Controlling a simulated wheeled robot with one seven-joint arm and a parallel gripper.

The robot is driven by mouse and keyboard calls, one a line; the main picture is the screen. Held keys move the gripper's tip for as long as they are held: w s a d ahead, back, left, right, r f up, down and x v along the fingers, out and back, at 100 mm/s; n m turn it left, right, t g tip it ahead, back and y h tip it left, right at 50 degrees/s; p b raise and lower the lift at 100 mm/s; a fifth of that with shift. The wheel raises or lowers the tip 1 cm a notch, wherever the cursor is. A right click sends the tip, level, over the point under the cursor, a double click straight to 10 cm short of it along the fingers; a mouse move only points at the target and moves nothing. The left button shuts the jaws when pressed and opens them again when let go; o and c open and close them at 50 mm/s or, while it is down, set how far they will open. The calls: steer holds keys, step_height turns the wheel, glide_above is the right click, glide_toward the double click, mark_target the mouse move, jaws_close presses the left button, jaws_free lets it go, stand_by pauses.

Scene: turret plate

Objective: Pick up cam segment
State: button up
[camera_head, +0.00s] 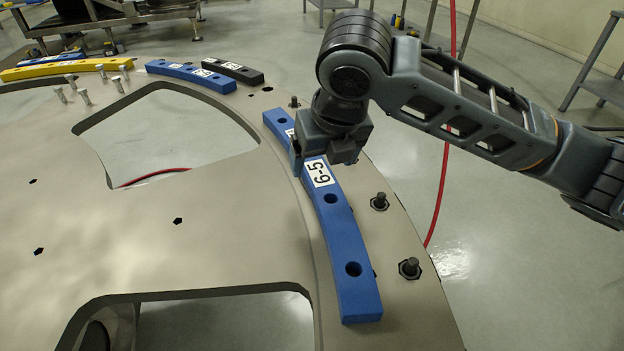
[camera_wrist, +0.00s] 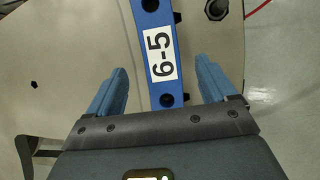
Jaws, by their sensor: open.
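A blue curved cam segment (camera_head: 340,235) with a white "6-5" label and round holes lies along the rim of the turret plate (camera_head: 210,235). It also shows in the wrist view (camera_wrist: 151,40), running up between the fingers. My gripper (camera_head: 325,160) is over the segment near its label, and the arm hides part of it. In the wrist view my gripper (camera_wrist: 162,88) is open, with one blue finger on each side of the segment and gaps between. A further blue stretch with a label (camera_head: 280,124) shows beyond the gripper; I cannot tell whether it is the same piece.
Bolts (camera_head: 410,266) stand on the plate's outer rim right of the segment. Another blue segment (camera_head: 190,74), a black one (camera_head: 232,71) and a yellow one (camera_head: 60,69) lie farther back near several upright pins (camera_head: 85,97). A red cable (camera_head: 440,190) crosses the floor.

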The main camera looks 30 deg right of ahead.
mark_target(319, 173)
steer(key=x, duration=0.5)
jaws_close()
stand_by(0.8)
